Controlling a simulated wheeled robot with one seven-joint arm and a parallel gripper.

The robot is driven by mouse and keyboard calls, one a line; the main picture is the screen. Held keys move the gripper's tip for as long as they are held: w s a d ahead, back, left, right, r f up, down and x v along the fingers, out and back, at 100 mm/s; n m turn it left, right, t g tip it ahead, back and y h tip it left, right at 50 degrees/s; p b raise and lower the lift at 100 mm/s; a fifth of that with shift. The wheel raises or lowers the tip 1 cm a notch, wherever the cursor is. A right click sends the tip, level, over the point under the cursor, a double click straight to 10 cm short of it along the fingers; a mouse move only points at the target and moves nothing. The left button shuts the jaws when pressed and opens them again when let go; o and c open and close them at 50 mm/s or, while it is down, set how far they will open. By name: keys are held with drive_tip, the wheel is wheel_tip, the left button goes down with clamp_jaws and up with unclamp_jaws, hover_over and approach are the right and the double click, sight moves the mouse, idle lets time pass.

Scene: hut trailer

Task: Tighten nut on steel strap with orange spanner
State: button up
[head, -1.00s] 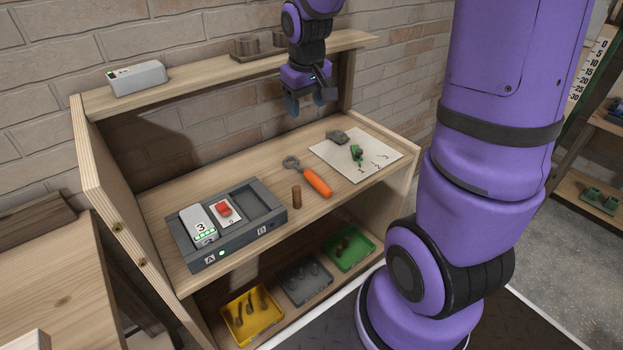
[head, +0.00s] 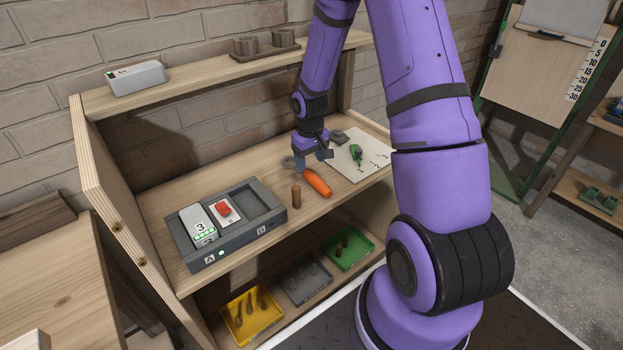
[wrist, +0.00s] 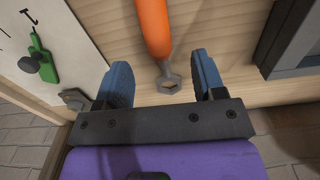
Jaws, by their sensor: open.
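The orange spanner (head: 316,182) lies on the wooden bench top, its grey ring head partly hidden by my gripper in the head view. My gripper (head: 313,162) is open and points down above the ring-head end. In the wrist view the spanner (wrist: 153,28) has its ring head between the two blue fingers of my gripper (wrist: 162,78), with visible gaps on both sides. A green part with a dark knob (head: 356,155) sits on a white sheet (head: 374,170), with a small grey metal piece (head: 339,137) at the far edge. I cannot clearly identify the strap or its nut.
A short brown cylinder (head: 296,196) stands close beside the spanner handle. A grey tray (head: 264,228) with a numbered block and red button is left. Yellow (head: 235,322), grey and green bins sit on the shelf below. An upper shelf (head: 205,75) runs behind my arm.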

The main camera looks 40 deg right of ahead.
sight(312, 174)
drive_tip(key=shift+s+d+f, duration=0.1)
drive_tip(key=shift+s+f, duration=0.05)
drive_tip(key=shift+f, duration=1.6)
drive_tip(key=shift+s+d+f, duration=0.1)
drive_tip(key=shift+f, duration=1.6)
clamp_jaws()
